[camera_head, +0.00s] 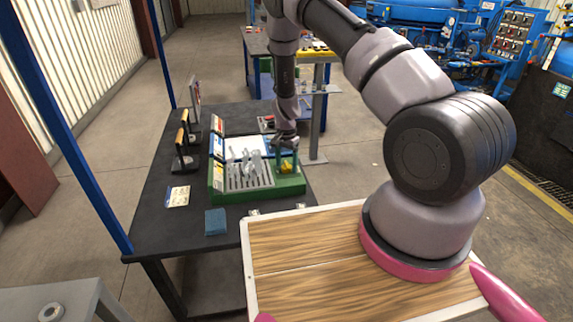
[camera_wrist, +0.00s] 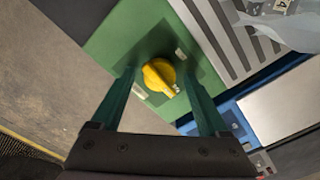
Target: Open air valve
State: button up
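The air valve is a yellow knob (camera_wrist: 159,76) on a green panel (camera_wrist: 115,45), seen ahead of my fingertips in the wrist view. In the head view the yellow knob (camera_head: 287,167) sits at the right end of a green station (camera_head: 235,193) on the dark table. My gripper (camera_wrist: 160,90) is open, with one green finger on each side of the knob in the picture. I cannot tell how far the fingertips are from the panel. In the head view my gripper (camera_head: 286,146) is just above the knob.
The dark table (camera_head: 160,220) also holds a blue block (camera_head: 215,222), a small card (camera_head: 178,196) and wooden-handled items (camera_head: 184,145) at the left. A blue post (camera_head: 70,140) stands at the table's left. A grey post (camera_head: 317,110) stands behind my gripper.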

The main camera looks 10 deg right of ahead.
notch_tip(320, 180, up, 11)
dwell(0.6)
notch_tip(320, 180, up, 15)
jog(key=t+y, duration=0.1)
send_over(286, 164)
jog(key=s, duration=0.1)
jog(key=s+d+r+n+t+y, duration=0.1)
jog(key=s+r, duration=0.3)
jog(key=r, duration=0.4)
jog(key=s+d+r+n+t+y, duration=0.1)
jog(key=s+d+r, duration=0.15)
jog(key=r, duration=0.45)
jog(key=s+d+r+n+t, duration=0.1)
jog(key=s+r, duration=0.3)
jog(key=s, duration=0.3)
jog(key=s+d+r+n+t, duration=0.1)
jog(key=s+r, duration=0.3)
jog(key=s, duration=0.4)
jog(key=s+d+r+n+t+h, duration=0.1)
jog(key=s+r+t, duration=0.1)
jog(key=s+r, duration=0.3)
jog(key=s, duration=0.2)
jog(key=shift+s, duration=0.3)
